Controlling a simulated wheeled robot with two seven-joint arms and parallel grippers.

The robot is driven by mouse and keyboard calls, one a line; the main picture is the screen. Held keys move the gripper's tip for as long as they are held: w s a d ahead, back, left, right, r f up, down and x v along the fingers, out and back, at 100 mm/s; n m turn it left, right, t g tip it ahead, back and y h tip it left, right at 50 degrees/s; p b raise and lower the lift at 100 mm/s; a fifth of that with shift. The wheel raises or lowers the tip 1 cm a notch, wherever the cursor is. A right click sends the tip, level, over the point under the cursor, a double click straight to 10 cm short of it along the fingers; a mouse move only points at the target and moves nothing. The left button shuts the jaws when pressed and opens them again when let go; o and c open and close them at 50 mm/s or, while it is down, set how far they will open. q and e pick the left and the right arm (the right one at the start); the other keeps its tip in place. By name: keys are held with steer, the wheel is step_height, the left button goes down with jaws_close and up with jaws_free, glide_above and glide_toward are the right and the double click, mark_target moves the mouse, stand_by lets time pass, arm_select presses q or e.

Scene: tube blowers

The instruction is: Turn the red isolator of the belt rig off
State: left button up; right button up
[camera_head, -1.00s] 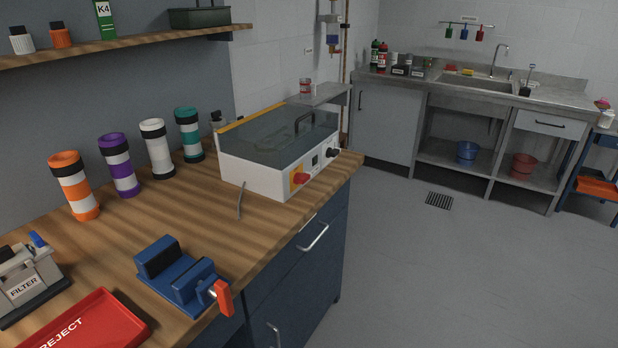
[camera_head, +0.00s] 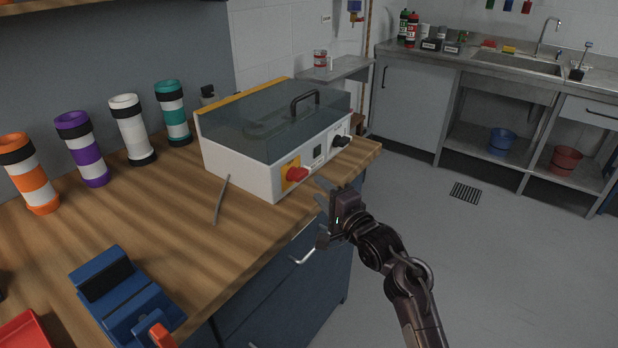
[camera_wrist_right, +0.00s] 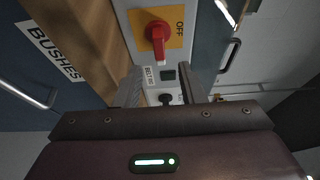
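The belt rig (camera_head: 240,170) is a white box with a tinted clear lid and black handle, standing on the wooden bench. Its red isolator (camera_head: 297,174) sits on a yellow plate on the front face. In the right wrist view the isolator (camera_wrist_right: 158,38) shows its red grip lying roughly up-down in the picture, with the word OFF to its right on the yellow plate. My right gripper (camera_head: 322,205) is in front of the rig, just right of and below the isolator, apart from it. Its two fingers (camera_wrist_right: 162,88) are spread with nothing between them. My left gripper is out of view.
A black knob (camera_head: 340,141) and a small dark display (camera_head: 317,152) sit right of the isolator. A grey cable (camera_head: 221,200) lies on the bench. A blue vise (camera_head: 125,295) and several striped tubes stand left. Drawer handles project below the bench edge.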

mark_target(304, 176)
steer(key=x, duration=0.6)
steer(key=shift+w+a, duration=0.15)
jaws_close()
